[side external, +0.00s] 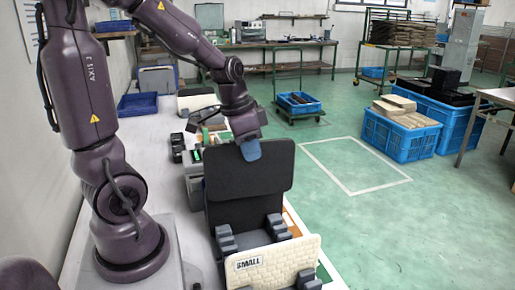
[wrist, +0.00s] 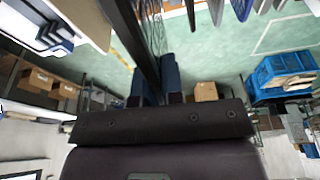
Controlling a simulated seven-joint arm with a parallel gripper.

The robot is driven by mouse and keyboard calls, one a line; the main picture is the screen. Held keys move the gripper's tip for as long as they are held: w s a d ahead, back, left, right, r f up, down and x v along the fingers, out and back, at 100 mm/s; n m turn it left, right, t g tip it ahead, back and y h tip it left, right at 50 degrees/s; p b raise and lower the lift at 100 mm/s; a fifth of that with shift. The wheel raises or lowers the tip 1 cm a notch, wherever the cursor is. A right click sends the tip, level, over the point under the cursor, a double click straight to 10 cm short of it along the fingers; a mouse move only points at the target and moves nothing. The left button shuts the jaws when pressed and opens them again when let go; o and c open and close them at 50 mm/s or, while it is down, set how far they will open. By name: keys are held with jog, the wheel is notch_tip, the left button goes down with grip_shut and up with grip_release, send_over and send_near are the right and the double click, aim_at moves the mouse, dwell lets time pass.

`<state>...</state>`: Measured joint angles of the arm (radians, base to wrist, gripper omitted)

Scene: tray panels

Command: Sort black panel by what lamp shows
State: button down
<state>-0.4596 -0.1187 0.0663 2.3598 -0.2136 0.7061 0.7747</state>
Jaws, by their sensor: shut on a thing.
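The black panel (side external: 248,175) stands upright in the side view, above the bin marked SMALL. My gripper (side external: 250,150) is shut on its top edge, with a blue finger in front of the panel's face. In the wrist view the panel (wrist: 137,38) shows nearly edge-on between the blue fingers of my gripper (wrist: 156,78). The SMALL bin has a cream front wall (side external: 297,257) and grey slotted holders (side external: 277,226). I cannot tell whether the panel's lower edge touches the holders. A small green light (side external: 197,154) shows on a grey device (side external: 191,171) left of the panel.
The white bench (side external: 138,170) runs along the left, with a blue tray (side external: 137,104) farther back. Blue crates (side external: 400,135) stand on the green floor at the right. Floor right of the bench is mostly clear. The panel hides part of the bench behind it.

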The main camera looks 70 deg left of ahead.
aim_at(249, 194)
jog(key=shift+w+n, duration=0.1)
jog(key=shift+n, duration=0.4)
jog(key=shift+s+f+x, duration=0.15)
jog(key=shift+s+x, duration=0.4)
jog(key=shift+x, duration=1.75)
jog(key=shift+s+f+x, duration=0.15)
jog(key=shift+s+x, duration=0.4)
jog(key=shift+x, duration=1.7)
jog(key=shift+s+f+x, duration=0.1)
jog(key=shift+s+x, duration=0.45)
jog(key=shift+x, duration=1.75)
jog(key=shift+a+f, duration=0.15)
jog(key=shift+f, duration=0.2)
jog(key=c, duration=1.2)
grip_release()
jog(key=shift+o, duration=0.2)
jog(key=shift+r, duration=0.1)
